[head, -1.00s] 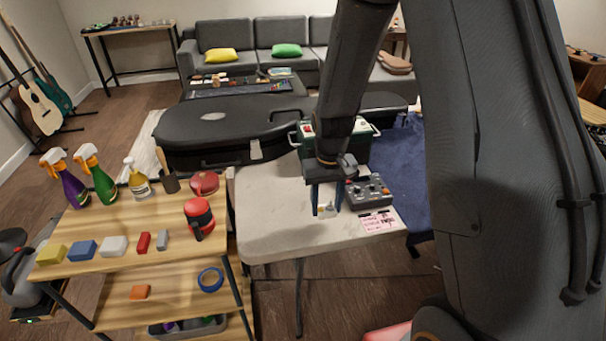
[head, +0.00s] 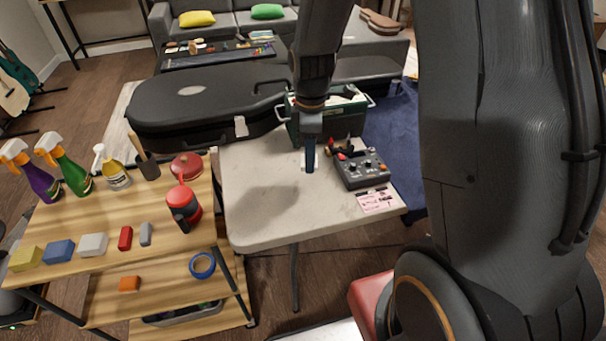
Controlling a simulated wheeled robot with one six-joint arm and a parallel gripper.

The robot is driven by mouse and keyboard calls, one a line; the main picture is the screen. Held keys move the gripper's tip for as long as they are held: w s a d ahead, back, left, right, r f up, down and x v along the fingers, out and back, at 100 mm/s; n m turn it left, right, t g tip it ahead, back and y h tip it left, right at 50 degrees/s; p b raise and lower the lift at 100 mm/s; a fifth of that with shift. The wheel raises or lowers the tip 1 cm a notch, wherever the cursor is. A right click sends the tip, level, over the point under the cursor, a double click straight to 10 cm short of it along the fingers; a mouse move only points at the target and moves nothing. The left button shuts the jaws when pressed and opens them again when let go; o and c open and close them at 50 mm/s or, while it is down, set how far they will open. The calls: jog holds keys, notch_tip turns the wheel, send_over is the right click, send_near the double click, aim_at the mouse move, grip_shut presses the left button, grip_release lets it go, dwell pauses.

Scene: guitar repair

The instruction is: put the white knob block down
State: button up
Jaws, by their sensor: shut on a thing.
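My gripper (head: 310,168) points straight down over the white folding table (head: 262,205). It is shut on the white knob block (head: 304,162), of which only slim white edges show on either side of the dark blue finger. The finger hides most of the block and its knob. The block is at or just above the tabletop, left of the grey pedal box; I cannot tell whether it touches the table.
The grey pedal box with knobs (head: 361,168) stands close right of my gripper, with a pink note (head: 376,200) before it. A green toolbox (head: 343,108) stands behind. The table's left and front are clear. A wooden cart (head: 120,215) adjoins at left.

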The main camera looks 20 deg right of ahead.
aim_at(309, 188)
jog(key=n, duration=0.3)
jog(key=shift+s+r, duration=0.1)
jog(key=shift+r, duration=0.3)
jog(key=shift+f, duration=0.25)
jog(key=shift+f+p, duration=0.9)
jog(key=shift+f, duration=3.8)
jog(key=shift+f, duration=0.2)
jog(key=o, duration=1.1)
jog(key=shift+c, duration=0.2)
jog(key=shift+r, duration=0.1)
